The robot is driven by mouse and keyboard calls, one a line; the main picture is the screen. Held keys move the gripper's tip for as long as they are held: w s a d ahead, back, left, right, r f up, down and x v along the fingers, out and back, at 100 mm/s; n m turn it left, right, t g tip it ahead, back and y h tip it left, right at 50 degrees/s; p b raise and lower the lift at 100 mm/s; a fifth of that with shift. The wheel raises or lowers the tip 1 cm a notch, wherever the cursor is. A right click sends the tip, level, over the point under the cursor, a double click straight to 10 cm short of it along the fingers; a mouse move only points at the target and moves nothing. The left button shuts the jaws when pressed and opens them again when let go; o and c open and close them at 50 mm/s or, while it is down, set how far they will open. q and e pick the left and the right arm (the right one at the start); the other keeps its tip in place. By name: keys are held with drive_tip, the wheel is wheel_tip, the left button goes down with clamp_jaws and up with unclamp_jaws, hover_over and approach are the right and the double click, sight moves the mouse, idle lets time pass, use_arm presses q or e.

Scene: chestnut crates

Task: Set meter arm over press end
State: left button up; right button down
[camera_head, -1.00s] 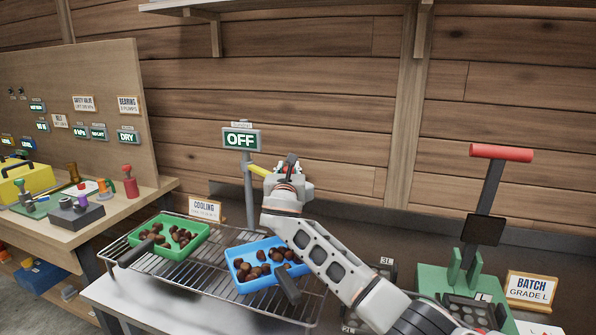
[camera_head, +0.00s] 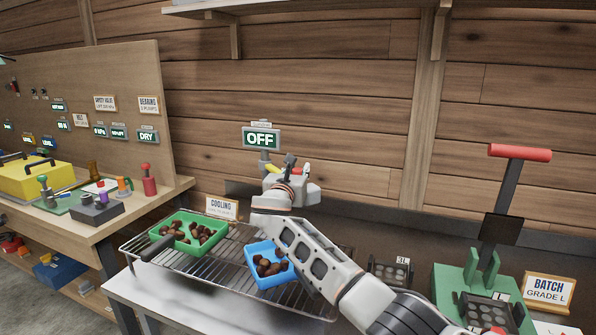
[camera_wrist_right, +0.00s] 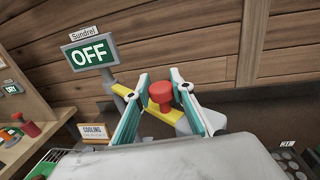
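The meter stands behind the cooling rack, with a green OFF display (camera_head: 262,139) and a yellow arm (camera_head: 271,168). In the right wrist view the yellow arm (camera_wrist_right: 124,104) runs rightward from the post, with a red knob (camera_wrist_right: 161,92) on it. My right gripper (camera_head: 291,167) is at the arm. Its teal-padded fingers (camera_wrist_right: 160,95) are spread on either side of the knob; I cannot tell whether either touches it. The press, with a green base (camera_head: 450,284) and red handle (camera_head: 519,153), stands at the right. My left gripper is out of view.
The wire rack (camera_head: 215,274) holds a green tray (camera_head: 170,218) and a blue tray (camera_head: 251,262), both with chestnuts. My right forearm passes in front of the rack's right end. A bench with a yellow box (camera_head: 27,181) stands at the left.

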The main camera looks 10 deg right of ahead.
drive_tip(key=c, duration=1.7)
unclamp_jaws()
drive_tip(key=shift+f, duration=0.1)
wheel_tip(320, 180, up, 10)
drive_tip(key=shift+r, duration=0.1)
